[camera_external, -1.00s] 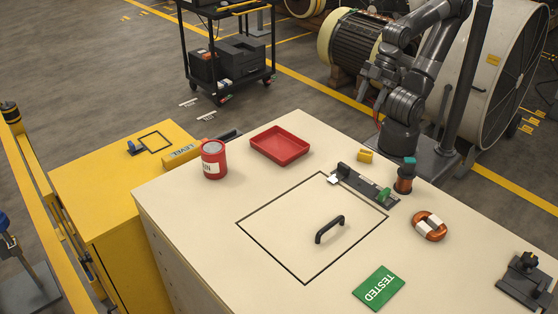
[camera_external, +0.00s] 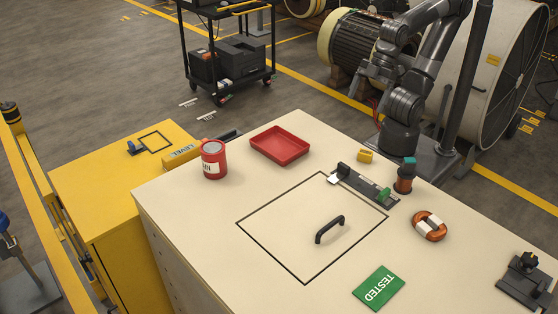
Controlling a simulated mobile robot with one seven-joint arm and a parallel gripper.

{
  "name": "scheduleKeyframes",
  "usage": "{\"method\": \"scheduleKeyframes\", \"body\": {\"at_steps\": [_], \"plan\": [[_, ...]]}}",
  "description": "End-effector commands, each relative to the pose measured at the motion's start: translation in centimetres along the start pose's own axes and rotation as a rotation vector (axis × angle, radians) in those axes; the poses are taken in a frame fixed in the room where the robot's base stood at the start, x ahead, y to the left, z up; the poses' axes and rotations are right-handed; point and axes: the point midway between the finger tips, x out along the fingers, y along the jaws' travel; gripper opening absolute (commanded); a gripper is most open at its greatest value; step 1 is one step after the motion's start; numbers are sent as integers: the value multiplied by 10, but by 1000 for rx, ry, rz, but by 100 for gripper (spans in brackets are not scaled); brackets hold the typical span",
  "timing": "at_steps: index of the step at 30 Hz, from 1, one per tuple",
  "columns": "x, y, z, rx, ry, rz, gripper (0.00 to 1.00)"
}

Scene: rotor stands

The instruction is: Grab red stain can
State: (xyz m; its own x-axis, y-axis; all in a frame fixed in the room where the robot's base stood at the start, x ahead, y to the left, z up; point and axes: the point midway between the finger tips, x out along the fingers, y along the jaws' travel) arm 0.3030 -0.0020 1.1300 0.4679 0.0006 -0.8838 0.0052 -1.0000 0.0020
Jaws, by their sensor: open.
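The red stain can (camera_external: 213,160) stands upright near the back left corner of the cream worktop, with a white label on its front. My gripper (camera_external: 364,78) is in the air behind the worktop, well to the right of the can and apart from it. It is small and dark in this view, open, and I see nothing between its fingers.
A red tray (camera_external: 280,146) lies right of the can. A black handle (camera_external: 329,229), a green TESTED sign (camera_external: 379,288), a copper coil (camera_external: 429,226), a brown bottle (camera_external: 405,177) and a yellow block (camera_external: 365,155) are further right. A yellow cabinet (camera_external: 88,181) stands left.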

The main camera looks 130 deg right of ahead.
Motion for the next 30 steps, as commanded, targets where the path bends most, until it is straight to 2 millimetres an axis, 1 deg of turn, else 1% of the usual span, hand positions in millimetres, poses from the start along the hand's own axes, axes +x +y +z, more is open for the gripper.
{"method": "scheduleKeyframes", "body": {"at_steps": [5,6,8,12,14,18,23,27,30], "plan": [[1,10,-53,-14,-22,0,91],[2,13,-67,-18,-27,-1,91],[5,18,-87,-25,-33,-3,91],[16,34,-134,-41,-47,-8,91],[23,41,-153,-47,-53,-10,91],[42,62,-196,-63,-64,-17,91],[71,90,-240,-79,-76,-27,91],[101,118,-274,-94,-84,-36,91],[126,140,-295,-104,-89,-44,91]]}}
